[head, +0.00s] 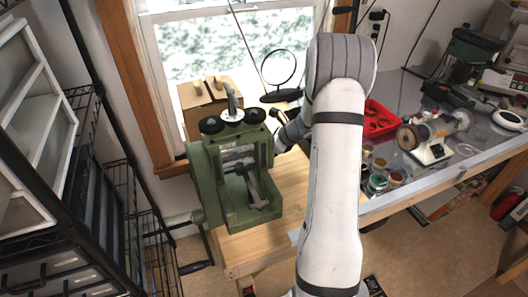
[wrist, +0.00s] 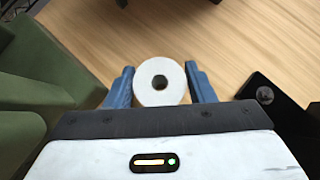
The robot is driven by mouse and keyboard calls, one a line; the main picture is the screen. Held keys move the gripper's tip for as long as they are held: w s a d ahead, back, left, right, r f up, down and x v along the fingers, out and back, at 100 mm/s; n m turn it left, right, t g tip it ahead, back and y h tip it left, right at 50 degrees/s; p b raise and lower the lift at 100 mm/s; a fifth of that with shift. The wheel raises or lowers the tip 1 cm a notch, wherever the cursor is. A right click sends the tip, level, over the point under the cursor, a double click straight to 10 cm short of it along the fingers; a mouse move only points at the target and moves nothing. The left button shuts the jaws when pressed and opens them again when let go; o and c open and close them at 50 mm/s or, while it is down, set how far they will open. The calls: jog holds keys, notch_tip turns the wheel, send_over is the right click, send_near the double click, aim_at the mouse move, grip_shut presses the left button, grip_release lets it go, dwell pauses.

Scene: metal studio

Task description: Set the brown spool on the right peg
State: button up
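In the wrist view, a spool (wrist: 144,92) with a pale, nearly white round end and a dark centre hole sits between the blue fingers of my gripper (wrist: 160,80). A thin tan side shows at its lower edge; little else of its colour is visible. The fingers press close on both its sides. Its end faces the camera, and the wooden tabletop lies beyond it.
A green machine (head: 203,172) stands left of my arm and also fills the wrist view's left side. Bare wood (head: 292,185) shows between.

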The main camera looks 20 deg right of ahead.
jog(key=c, duration=0.6)
jog(key=shift+c, duration=0.2)
